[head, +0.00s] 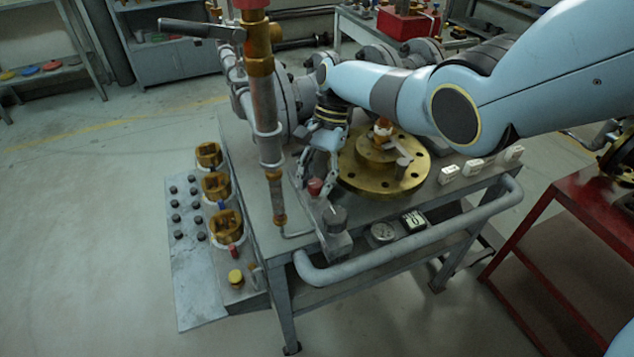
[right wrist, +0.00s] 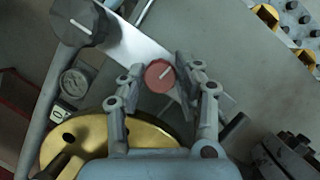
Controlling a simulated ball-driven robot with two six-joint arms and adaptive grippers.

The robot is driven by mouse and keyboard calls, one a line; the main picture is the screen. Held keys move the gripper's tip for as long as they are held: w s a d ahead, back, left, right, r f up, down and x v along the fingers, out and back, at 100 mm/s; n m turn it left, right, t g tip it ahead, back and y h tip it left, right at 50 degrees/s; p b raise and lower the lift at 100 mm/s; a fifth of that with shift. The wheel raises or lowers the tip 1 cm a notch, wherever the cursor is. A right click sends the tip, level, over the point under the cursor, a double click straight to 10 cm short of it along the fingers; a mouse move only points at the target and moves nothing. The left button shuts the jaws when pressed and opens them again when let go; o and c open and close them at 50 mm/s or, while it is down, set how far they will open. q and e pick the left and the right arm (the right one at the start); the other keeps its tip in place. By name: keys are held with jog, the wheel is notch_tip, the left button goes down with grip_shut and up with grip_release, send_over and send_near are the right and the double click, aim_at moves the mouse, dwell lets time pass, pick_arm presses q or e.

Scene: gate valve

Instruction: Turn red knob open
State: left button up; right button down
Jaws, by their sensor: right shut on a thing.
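The red knob (head: 315,187) is small and round and sits on a light metal panel at the near edge of the grey workbench (head: 240,137). In the right wrist view the red knob (right wrist: 159,76) has a white line across its face, slanting up to the right. My right gripper (head: 317,176) reaches down over it from behind. In the right wrist view the right gripper (right wrist: 160,79) has one finger on each side of the knob and is shut on it. My left gripper is not in view.
A dark grey knob (head: 335,216) stands on the same panel, close to the red one. A brass flange (head: 384,178) lies just right of my gripper. A vertical rusty pipe (head: 266,110) stands close on the left. A curved grey rail (head: 420,245) runs along the bench front.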

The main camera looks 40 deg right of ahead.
jog(key=shift+n, duration=0.7)
jog(key=shift+g+h+b, duration=0.3)
jog(key=c, duration=0.9)
grip_release()
jog(key=shift+c, duration=0.2)
jog(key=v, duration=1.2)
jog(key=shift+d+f+n, duration=0.1)
jog(key=shift+f+n, duration=0.05)
jog(key=shift+n, duration=0.15)
